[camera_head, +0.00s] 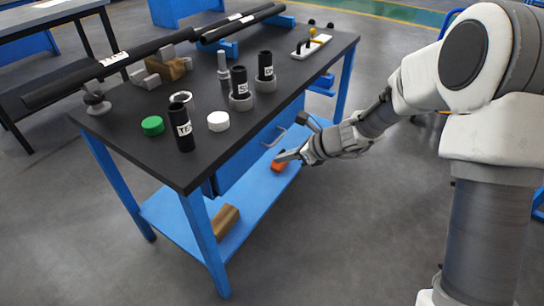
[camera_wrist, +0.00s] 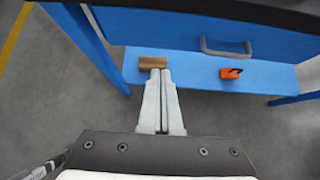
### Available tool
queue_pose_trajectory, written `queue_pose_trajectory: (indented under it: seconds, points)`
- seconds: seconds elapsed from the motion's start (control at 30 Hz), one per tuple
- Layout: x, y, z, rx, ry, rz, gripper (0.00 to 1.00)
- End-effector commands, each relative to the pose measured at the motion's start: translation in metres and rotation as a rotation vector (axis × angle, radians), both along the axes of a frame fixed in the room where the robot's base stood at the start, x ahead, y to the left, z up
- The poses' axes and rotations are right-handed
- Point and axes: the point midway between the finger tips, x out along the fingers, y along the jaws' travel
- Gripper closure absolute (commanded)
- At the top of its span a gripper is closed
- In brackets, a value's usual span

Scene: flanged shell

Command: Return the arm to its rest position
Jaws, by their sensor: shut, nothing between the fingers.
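My arm (camera_head: 375,115) reaches in from the right in the head view, bent at the elbow, with its white upper links close to the camera. My gripper (camera_head: 280,157) hangs in front of the workbench's right side, below the level of the black top. In the wrist view my gripper (camera_wrist: 160,72) has its two fingers together, with nothing between them. The fingertips point toward the blue lower shelf (camera_wrist: 190,65) and overlap the brown block in the picture. I cannot tell how far apart they are.
The workbench (camera_head: 130,110) carries black cylinders (camera_head: 182,127), a green cap (camera_head: 152,125), a white cap (camera_head: 218,121) and a long black tube (camera_head: 110,65). A drawer handle (camera_wrist: 225,47) sticks out near my gripper. An orange item (camera_wrist: 231,73) and brown block (camera_wrist: 153,63) lie on the shelf.

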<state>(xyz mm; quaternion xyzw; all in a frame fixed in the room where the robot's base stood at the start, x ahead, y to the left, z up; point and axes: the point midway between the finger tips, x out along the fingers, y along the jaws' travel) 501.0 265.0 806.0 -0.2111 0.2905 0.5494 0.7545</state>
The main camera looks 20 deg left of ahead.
Motion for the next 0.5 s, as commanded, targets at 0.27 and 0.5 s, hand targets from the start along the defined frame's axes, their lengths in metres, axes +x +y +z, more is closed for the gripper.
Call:
queue_pose_trajectory:
  seconds: [0.27, 0.5]
  points:
    - [-0.003, -0.008, 0.008, -0.003, -0.005, 0.003, 1.0]
    - [-0.022, -0.026, 0.048, -0.092, -0.169, 0.17, 1.0]
